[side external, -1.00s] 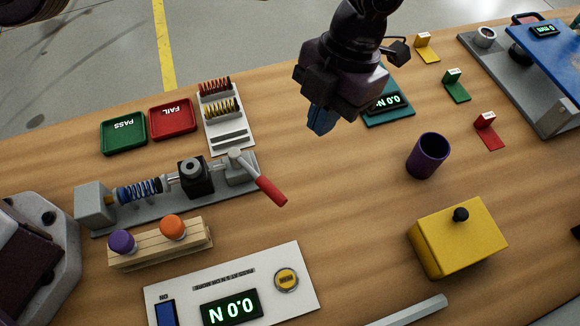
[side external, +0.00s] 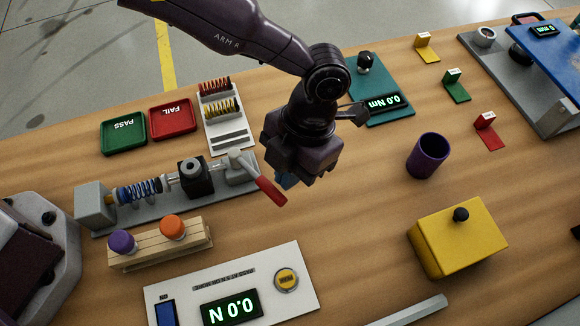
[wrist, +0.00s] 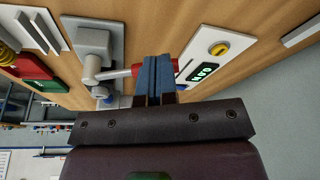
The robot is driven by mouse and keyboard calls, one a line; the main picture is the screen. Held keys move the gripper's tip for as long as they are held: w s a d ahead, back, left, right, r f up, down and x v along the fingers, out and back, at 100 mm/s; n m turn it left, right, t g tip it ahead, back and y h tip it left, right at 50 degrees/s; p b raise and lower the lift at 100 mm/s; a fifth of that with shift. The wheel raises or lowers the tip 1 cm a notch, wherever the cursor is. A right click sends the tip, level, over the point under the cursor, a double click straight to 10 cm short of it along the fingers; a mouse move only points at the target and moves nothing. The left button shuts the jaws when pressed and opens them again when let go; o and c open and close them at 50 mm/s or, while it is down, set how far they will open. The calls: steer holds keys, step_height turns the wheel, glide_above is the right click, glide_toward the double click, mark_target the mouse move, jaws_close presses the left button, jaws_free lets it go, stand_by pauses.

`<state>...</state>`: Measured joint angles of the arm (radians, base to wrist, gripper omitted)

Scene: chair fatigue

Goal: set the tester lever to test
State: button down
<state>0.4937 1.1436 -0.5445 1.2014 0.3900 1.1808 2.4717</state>
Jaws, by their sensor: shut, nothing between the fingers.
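The tester (side external: 150,203) is a grey bench fixture with a blue spring, at the left of the side view. Its lever has a red handle (side external: 268,187) that points toward the lower right from a metal pivot. In the wrist view the red handle (wrist: 120,73) runs partly behind my fingers. My gripper (side external: 285,182) is beside the handle's right side in the side view, its blue fingers mostly hidden under the gripper body. In the wrist view my gripper (wrist: 157,65) has its blue fingers together and empty. I cannot tell whether they touch the handle.
A white panel (side external: 290,262) with a "0.0 N" display stands in front of the tester. A wooden block (side external: 190,243) holds purple and orange knobs. A purple cup (side external: 428,155) and a yellow box (side external: 460,240) are to the right. Bare table lies between them and the lever.

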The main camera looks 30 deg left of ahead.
mark_target(273, 199)
steer(key=shift+s+a, duration=0.15)
steer(key=shift+s, duration=0.8)
steer(key=shift+s+a, duration=0.15)
steer(key=shift+s, duration=0.45)
steer(key=shift+s+a+m, duration=0.25)
steer(key=shift+s+m, duration=0.35)
steer(key=shift+m, duration=0.2)
steer(key=shift+s+a, duration=0.65)
steer(key=shift+s, duration=0.25)
steer(key=shift+s+a+m+y, duration=0.4)
steer(key=shift+s+a+m, duration=0.2)
steer(key=shift+m, duration=0.2)
steer(key=shift+s+a, duration=0.35)
steer(key=shift+s, duration=0.05)
steer(key=shift+w, duration=0.1)
